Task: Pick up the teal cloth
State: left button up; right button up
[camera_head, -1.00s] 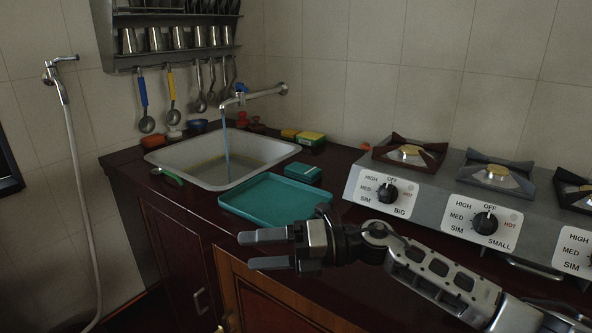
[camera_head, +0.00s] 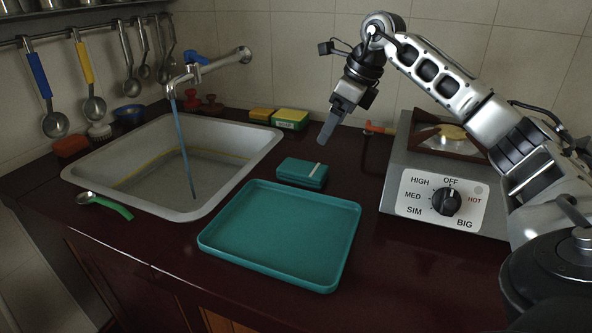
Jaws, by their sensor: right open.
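The teal cloth (camera_head: 300,173) is a small folded stack with a pale stripe near its right end. It lies on the dark red counter, just behind a teal tray (camera_head: 281,236). My right gripper (camera_head: 328,137) points down above the counter, a little behind and to the right of the cloth in the picture, apart from it. It is open and empty, though its fingers overlap from this side. My left gripper is not in view.
A sink (camera_head: 180,165) with running water is left of the cloth. A green-handled utensil (camera_head: 104,205) lies at its front rim. Sponges (camera_head: 290,119) lie behind. A stove (camera_head: 445,190) stands on the right. Bare counter lies between the cloth and the stove.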

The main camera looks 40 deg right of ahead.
send_over(306, 167)
jog(key=s+d, duration=0.2)
jog(key=s, duration=0.1)
notch_tip(306, 167, down, 6)
jog(key=shift+w+a+f, duration=0.1)
jog(key=shift+w, duration=0.05)
jog(key=x, duration=0.4)
jog(key=shift+w+a+f, duration=0.15)
jog(key=shift+w+a, duration=0.1)
jog(key=shift+a, duration=0.2)
jog(key=shift+w+f, duration=0.15)
jog(key=shift+f, duration=0.2)
jog(key=c, duration=1.1)
